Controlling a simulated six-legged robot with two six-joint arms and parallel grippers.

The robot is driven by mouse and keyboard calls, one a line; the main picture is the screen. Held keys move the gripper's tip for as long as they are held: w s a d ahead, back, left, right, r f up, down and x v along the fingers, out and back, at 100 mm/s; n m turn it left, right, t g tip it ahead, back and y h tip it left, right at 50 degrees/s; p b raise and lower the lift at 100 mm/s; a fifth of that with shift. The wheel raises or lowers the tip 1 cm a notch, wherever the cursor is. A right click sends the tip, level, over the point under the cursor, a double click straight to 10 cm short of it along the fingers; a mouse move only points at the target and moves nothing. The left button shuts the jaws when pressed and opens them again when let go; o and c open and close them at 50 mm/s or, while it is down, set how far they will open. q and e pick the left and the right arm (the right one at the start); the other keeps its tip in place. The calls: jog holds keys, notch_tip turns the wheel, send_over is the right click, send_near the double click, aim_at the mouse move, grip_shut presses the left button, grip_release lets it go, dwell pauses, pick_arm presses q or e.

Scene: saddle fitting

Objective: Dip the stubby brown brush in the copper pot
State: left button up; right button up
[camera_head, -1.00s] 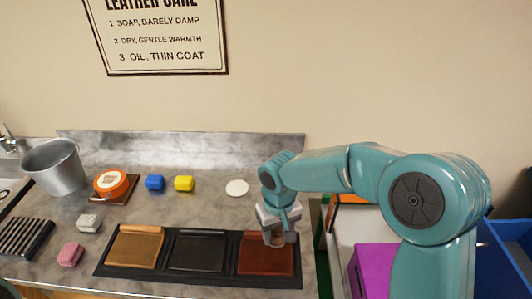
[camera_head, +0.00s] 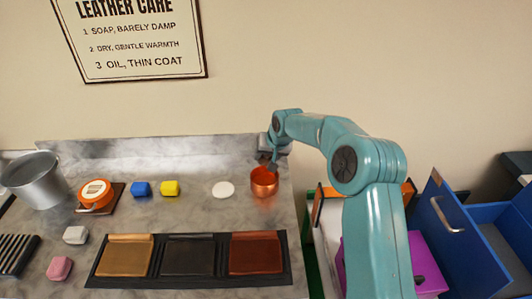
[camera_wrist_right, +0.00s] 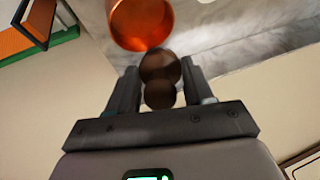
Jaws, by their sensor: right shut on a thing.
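The copper pot (camera_head: 264,184) stands on the counter behind the right end of the black tray. My right gripper (camera_head: 273,158) is just above and behind the pot in the head view. In the right wrist view, the gripper (camera_wrist_right: 160,76) is shut on the stubby brown brush (camera_wrist_right: 160,66), whose rounded brown parts show between the fingers. My left gripper is out of view.
A black tray (camera_head: 183,283) holds tan, black and red-brown panels. Blue bins (camera_head: 458,245) and a purple box (camera_head: 424,262) are at right.

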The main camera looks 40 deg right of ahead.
jog(key=shift+d+f+b, duration=0.15)
jog(key=shift+f+b, duration=0.2)
jog(key=shift+f, duration=0.15)
notch_tip(320, 180, down, 8)
jog(key=b, duration=0.5)
jog(key=shift+b, duration=0.35)
jog(key=shift+r+p, duration=2.05)
jog(key=shift+r, duration=1.55)
jog(key=shift+r+p, duration=1.3)
jog(key=shift+r, duration=0.8)
jog(key=shift+f, duration=0.1)
